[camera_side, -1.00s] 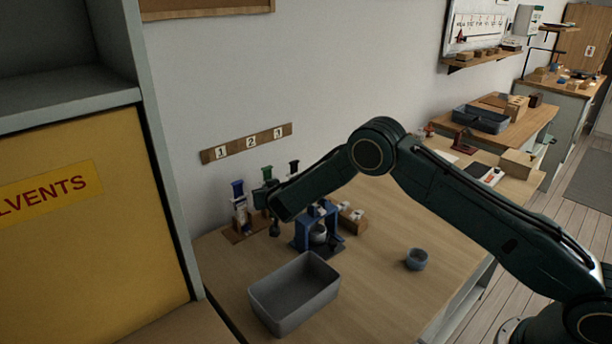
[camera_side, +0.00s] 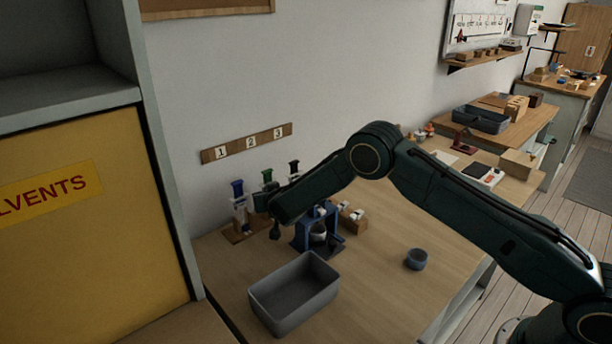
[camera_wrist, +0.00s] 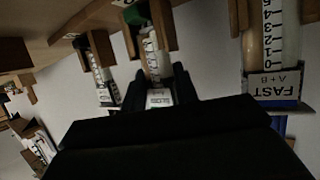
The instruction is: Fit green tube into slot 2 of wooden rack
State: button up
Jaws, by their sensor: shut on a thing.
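The green tube (camera_side: 267,176) shows its green top at the back of the bench in the side view, under the number strip. In the wrist view the green tube (camera_wrist: 152,58) runs between my two dark fingers. My gripper (camera_wrist: 158,92) is shut on it. Its far end meets a wooden holder of the rack (camera_wrist: 163,14), beside green parts; I cannot tell how deep it sits. In the side view my gripper (camera_side: 262,202) is partly hidden by my arm. The rack's wooden base (camera_side: 240,234) shows at left.
A blue-topped tube (camera_side: 238,190) stands to the left and another dark-topped tube (camera_side: 293,168) to the right. A blue press-like stand (camera_side: 305,238) is close in front.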

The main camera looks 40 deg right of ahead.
jog(key=shift+f, duration=0.2)
dwell(0.4)
jog(key=o, duration=1)
jog(key=shift+o, duration=0.2)
jog(key=shift+f, duration=0.25)
jog(key=shift+o, duration=0.6)
jog(key=shift+s+a+r, duration=0.1)
jog(key=shift+v, duration=2.35)
jog(key=shift+s+r, duration=0.1)
jog(key=shift+s, duration=0.05)
